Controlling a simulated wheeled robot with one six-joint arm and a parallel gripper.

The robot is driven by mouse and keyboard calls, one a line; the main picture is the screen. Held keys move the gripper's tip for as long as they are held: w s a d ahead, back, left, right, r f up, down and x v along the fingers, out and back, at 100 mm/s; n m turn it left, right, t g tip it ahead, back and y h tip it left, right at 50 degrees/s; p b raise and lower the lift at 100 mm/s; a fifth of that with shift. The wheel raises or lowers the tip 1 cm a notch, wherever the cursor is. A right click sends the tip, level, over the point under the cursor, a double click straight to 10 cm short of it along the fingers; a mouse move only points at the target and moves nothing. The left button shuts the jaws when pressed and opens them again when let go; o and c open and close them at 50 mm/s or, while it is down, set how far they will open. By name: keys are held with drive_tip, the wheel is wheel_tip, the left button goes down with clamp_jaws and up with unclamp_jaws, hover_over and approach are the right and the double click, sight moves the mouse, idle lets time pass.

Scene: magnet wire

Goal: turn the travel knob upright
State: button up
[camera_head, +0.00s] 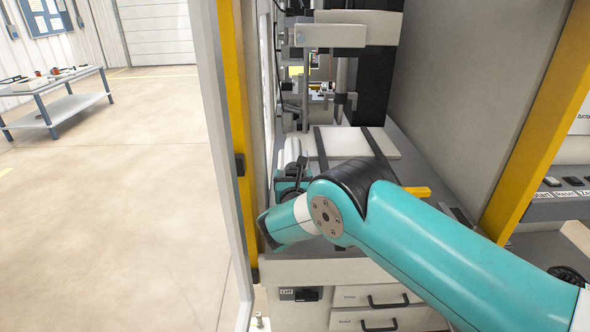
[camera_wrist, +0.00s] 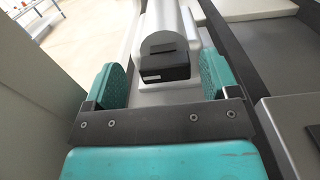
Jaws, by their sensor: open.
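In the wrist view, a black block-shaped knob (camera_wrist: 166,68), likely the travel knob, sits on the end of a light grey rounded housing (camera_wrist: 164,18). Its front face looks wide and lies crosswise between the fingers; its exact turn angle is hard to tell. My gripper (camera_wrist: 163,80) is open, with one teal finger on each side of the knob and a gap on both sides. It holds nothing. In the head view, the grey housing (camera_head: 293,150) shows beyond my wrist, and the knob is hidden behind my arm.
A machine bench with a pale plate (camera_head: 345,143) and dark rails lies beyond my arm. A spindle head (camera_head: 340,80) hangs above it. A yellow-edged door frame (camera_head: 236,120) stands close on the left. Drawers (camera_head: 370,298) are below, and open floor lies left.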

drive_tip(key=shift+w, duration=0.8)
drive_tip(key=shift+d, duration=0.1)
drive_tip(key=shift+d, duration=0.1)
drive_tip(key=c, duration=0.9)
